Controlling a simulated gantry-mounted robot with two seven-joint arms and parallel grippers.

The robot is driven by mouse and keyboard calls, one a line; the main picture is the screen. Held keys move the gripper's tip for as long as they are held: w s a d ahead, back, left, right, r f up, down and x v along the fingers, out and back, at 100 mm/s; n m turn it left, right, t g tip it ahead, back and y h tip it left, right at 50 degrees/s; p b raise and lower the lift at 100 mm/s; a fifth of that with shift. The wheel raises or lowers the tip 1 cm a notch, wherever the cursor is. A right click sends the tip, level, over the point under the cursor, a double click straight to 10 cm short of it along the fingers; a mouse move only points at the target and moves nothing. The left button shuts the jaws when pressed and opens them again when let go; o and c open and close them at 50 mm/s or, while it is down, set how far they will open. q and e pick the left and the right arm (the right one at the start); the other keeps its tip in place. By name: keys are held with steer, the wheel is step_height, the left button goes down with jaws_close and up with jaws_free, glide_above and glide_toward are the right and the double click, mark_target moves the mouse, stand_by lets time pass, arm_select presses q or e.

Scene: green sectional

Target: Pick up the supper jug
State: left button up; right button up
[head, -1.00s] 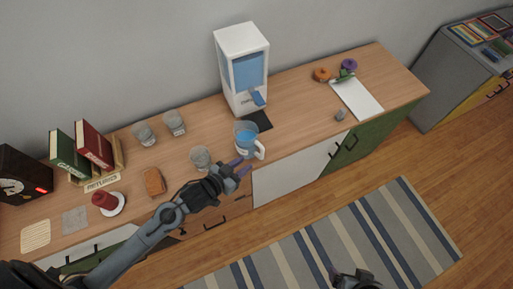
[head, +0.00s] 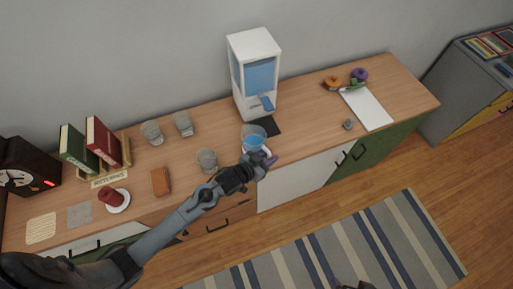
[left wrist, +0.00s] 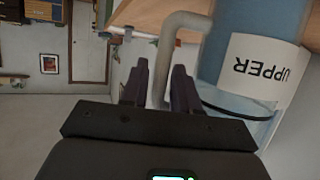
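The supper jug (head: 253,138) is a clear jug with blue contents, standing on the counter in front of the white dispenser. In the left wrist view the jug (left wrist: 250,90) shows a white label reading "UPPER", its first letter out of sight, and a pale handle (left wrist: 165,65). My left gripper (head: 266,158) is at the handle side of the jug. In the left wrist view its two dark fingers (left wrist: 160,88) stand apart on either side of the handle, with a gap visible. Only a dark scrap, possibly my right gripper (head: 352,285), shows at the bottom edge.
The white dispenser (head: 256,75) stands right behind the jug, a dark mat (head: 269,126) at its foot. A clear glass (head: 207,160) stands close left, near my left arm. Two more glasses, books and a red cup (head: 111,197) are farther left. The counter right of the mat is mostly clear.

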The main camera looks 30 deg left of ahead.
arm_select(q)
steer(key=shift+w+f, duration=0.15)
steer(key=shift+w, duration=0.1)
steer(key=shift+c, duration=0.3)
jaws_close()
steer(key=shift+r, duration=0.25)
